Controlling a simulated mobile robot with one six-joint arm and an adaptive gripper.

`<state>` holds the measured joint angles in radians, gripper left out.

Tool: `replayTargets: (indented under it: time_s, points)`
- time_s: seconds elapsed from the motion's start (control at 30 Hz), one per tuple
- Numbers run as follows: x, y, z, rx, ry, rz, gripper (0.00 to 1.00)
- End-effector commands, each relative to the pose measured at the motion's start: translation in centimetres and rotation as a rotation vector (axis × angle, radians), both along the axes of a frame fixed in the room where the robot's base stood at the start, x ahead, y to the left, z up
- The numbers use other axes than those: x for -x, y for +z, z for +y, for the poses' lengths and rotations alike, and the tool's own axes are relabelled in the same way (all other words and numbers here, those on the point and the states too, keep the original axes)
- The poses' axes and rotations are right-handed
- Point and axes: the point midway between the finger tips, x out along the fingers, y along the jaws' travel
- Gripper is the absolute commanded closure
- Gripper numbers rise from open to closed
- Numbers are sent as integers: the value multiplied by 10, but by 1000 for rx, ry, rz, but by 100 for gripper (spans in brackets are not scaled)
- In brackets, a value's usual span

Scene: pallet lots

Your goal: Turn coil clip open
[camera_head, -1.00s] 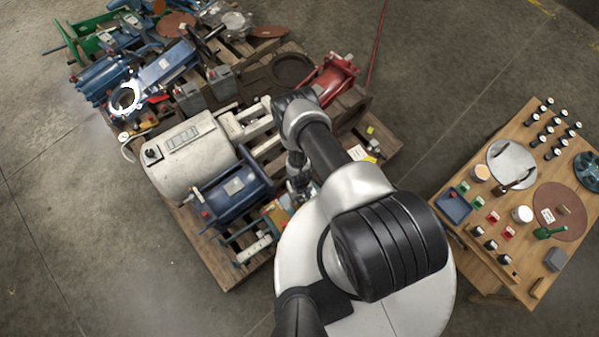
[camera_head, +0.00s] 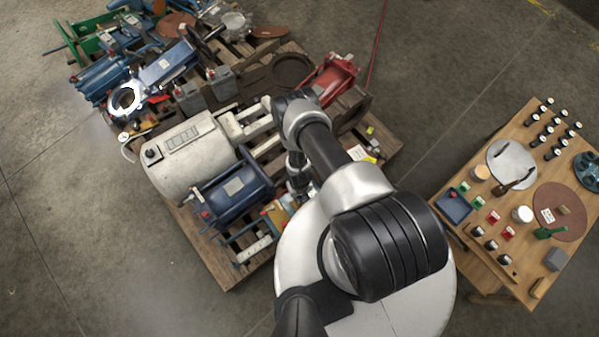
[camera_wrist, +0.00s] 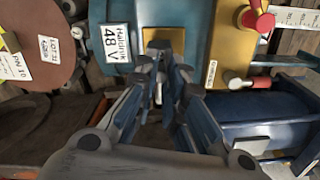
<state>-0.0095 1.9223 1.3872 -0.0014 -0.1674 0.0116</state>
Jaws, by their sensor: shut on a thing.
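In the wrist view a blue unit with a white "Haldrik 48V" label (camera_wrist: 115,42) fills the top, with a brass-coloured plate (camera_wrist: 190,18) at its middle. My gripper (camera_wrist: 168,68) reaches to the lower edge of this plate. Its fingers are close together, shut on a small part there, apparently the coil clip. The fingers hide most of that part, so its angle cannot be told. In the head view my gripper (camera_head: 298,183) is low beside the pallet's near right side, partly hidden by my arm.
In the wrist view a red knob (camera_wrist: 262,22) is to the right and a brown disc (camera_wrist: 35,45) to the left. In the head view a blue motor (camera_head: 233,192) and a cream cylinder (camera_head: 190,155) crowd the pallet. A wooden table (camera_head: 530,125) stands right.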

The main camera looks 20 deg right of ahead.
Motion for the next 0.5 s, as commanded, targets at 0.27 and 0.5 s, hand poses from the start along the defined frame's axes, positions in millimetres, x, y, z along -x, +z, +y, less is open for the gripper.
replayTargets:
  time_s: [0.27, 0.5]
  points:
    - [0, -1, 2, 0, -45, 0, 100]
    - [0, -1, 9, 0, -190, -1, 100]
